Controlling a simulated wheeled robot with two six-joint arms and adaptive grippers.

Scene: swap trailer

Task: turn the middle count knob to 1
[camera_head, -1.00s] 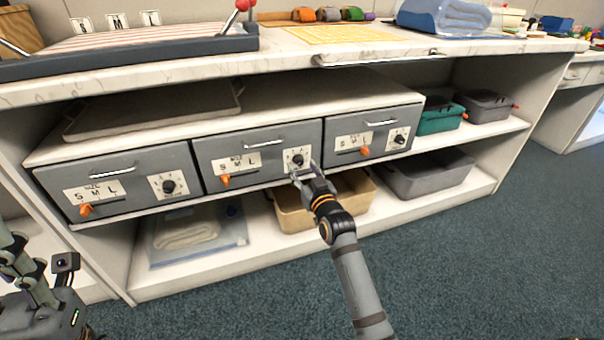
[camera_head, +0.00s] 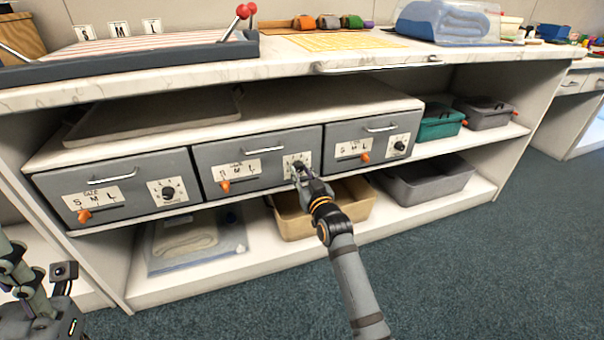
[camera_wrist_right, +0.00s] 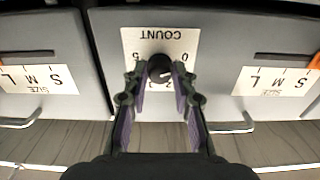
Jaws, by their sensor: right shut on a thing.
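The middle drawer (camera_head: 236,170) is grey, with a white count plate at its right end. Its dark count knob (camera_wrist_right: 159,66) sits in front of the plate marked COUNT, which appears upside down in the right wrist view. My right gripper (camera_head: 299,172) is at this knob and shut on it, with a finger on either side (camera_wrist_right: 160,78). In the head view the gripper hides most of the knob. A light pointer mark shows on the knob, but I cannot tell which number it points at. Of my left arm, only links show at the left edge.
Similar drawers stand left (camera_head: 130,184) and right (camera_head: 350,131), each with an orange size slider and a count knob. A tan bin (camera_head: 295,226) sits on the shelf below, under my right arm. The counter edge (camera_head: 300,80) overhangs above.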

